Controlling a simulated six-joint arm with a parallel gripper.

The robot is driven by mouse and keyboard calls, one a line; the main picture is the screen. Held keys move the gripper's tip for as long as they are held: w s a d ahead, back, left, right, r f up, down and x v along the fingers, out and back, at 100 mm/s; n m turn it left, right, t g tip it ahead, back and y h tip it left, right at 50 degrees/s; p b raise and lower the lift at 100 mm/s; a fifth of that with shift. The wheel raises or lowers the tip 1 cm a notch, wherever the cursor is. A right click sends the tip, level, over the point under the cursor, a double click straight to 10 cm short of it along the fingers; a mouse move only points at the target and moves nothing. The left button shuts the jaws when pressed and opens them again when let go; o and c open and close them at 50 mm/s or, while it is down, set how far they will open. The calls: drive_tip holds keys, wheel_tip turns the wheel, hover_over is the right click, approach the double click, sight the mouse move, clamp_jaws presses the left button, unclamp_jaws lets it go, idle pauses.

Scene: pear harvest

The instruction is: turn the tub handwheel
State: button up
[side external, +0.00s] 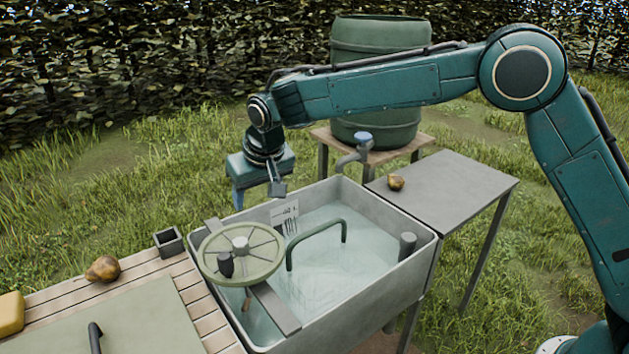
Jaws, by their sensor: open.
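The handwheel (240,251) is a round, spoked, pale green wheel with a light hub and a dark knob (226,265) standing on its near side. It sits on a grey bar (276,309) that crosses the left part of the metal tub (370,320). The tub holds clear water. My gripper (257,196) points down above and behind the handwheel, near the tub's far left corner. Its fingers are apart with nothing seen between them, and it looks clear of the wheel.
A green arched handle (317,239) rises inside the tub. A tap (357,147) and a green barrel (378,40) stand behind. A pear (396,183) lies on the grey side table (455,190); another pear (103,269) and a small dark box (169,241) are on the slatted bench (150,268).

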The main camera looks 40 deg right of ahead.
sight(240, 242)
drive_tip(key=shift+w+a+f, duration=0.3)
drive_tip(key=shift+a+f, duration=0.3)
drive_tip(key=shift+f, duration=0.15)
drive_tip(key=shift+w+a+f, duration=0.3)
drive_tip(key=shift+a+f, duration=0.3)
drive_tip(key=shift+f, duration=0.1)
drive_tip(key=shift+f, duration=0.15)
drive_tip(key=x, duration=1.3)
drive_tip(key=shift+w+f, duration=0.1)
drive_tip(key=shift+f, duration=0.1)
clamp_jaws()
